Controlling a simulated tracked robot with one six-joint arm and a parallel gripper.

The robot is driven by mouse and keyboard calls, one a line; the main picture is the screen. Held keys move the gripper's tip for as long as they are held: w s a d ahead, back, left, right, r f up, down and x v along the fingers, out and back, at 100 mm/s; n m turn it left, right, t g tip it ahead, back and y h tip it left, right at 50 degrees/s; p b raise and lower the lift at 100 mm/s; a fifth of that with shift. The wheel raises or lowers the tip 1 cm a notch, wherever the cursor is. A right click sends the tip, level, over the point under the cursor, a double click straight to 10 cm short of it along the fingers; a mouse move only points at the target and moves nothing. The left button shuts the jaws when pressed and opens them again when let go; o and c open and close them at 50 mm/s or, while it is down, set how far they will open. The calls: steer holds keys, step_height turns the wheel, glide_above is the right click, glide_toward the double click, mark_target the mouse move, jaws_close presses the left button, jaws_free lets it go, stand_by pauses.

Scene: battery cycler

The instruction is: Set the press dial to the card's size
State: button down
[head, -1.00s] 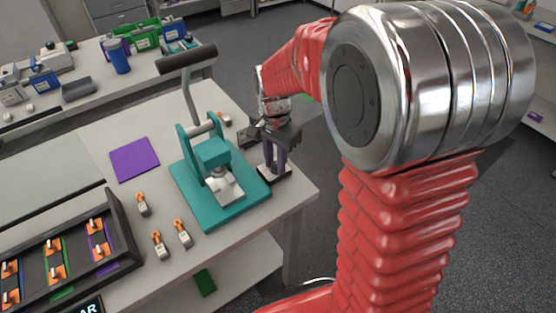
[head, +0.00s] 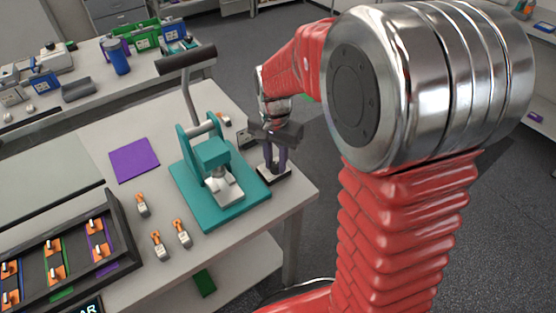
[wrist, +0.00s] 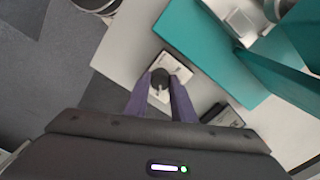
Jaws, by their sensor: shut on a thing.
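The press (head: 212,160) is teal, with a long dark-handled lever, and stands on the near bench. The dial (wrist: 160,77) is a dark round knob with a pale pointer line on a white plate, beside the press base. Its marks are too small to read. My gripper (wrist: 160,84) has its two purple fingers closed on the dial's two sides. In the head view my gripper (head: 274,172) points down at the bench corner and its fingers hide the knob. A small dark item with a pale face (wrist: 222,115) lies near the dial; I cannot tell whether it is the card.
A purple square (head: 134,160) lies left of the press. A dark rack (head: 125,245) with coloured lanes is at lower left. The bench edge is close to the dial.

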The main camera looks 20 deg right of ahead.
mark_target(275, 164)
steer(key=n, duration=0.4)
steer(key=shift+a+n, duration=0.2)
steer(key=shift+n, duration=0.2)
stand_by(0.4)
steer(key=c, duration=1.8)
jaws_free()
steer(key=shift+o, duration=1.4)
steer(key=shift+d, duration=0.1)
steer(key=shift+r, duration=0.1)
step_height(275, 164, up, 14)
steer(key=shift+f, duration=0.2)
